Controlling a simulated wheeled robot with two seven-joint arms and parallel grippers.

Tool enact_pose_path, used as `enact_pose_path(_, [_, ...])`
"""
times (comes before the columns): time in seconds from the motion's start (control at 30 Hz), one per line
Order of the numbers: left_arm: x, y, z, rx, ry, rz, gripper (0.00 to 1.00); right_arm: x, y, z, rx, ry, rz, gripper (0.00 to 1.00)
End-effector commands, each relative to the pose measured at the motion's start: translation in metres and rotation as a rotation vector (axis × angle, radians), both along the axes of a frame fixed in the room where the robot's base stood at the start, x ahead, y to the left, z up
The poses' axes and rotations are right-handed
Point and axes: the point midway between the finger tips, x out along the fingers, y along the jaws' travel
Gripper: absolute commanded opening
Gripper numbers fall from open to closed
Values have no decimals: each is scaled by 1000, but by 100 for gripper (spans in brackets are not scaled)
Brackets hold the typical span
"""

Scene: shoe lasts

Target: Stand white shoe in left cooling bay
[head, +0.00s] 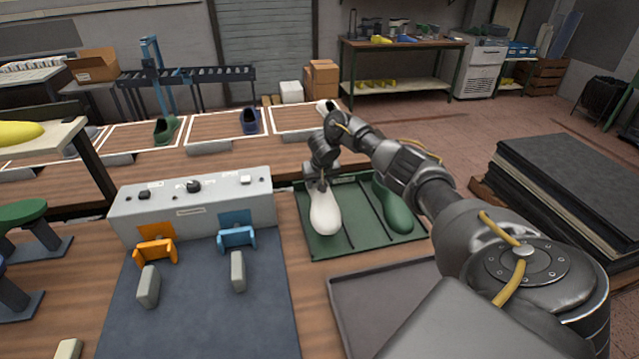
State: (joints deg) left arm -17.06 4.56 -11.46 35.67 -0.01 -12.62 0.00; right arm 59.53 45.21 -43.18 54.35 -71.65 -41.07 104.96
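A white shoe form (324,214) lies in the left section of a green divided tray (315,249), with its rounded end toward me. My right gripper (319,184) is at its far end, pointing down. The fingertips are small and partly hidden, so I cannot tell whether they are closed on it. A grey control box (192,204) stands at left, with an orange cradle (155,253) on the left and a blue cradle (237,239) on the right in front of it. Both cradles look empty. My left gripper is not in view.
A green shoe form (393,206) lies in the tray's right section. Grey blocks (148,286) stand on the dark mat (205,310) before the cradles. Behind are a green shoe (166,129), a blue shoe (249,121) and a white shoe (326,106). An empty dark tray (375,285) lies nearer.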

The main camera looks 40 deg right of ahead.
Motion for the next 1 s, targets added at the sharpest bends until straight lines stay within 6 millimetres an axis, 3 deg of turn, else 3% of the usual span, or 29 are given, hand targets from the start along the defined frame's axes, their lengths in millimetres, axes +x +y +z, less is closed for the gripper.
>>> enact_pose_path(1.0, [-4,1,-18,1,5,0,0,-1,1,-58,-9,3,14,2])
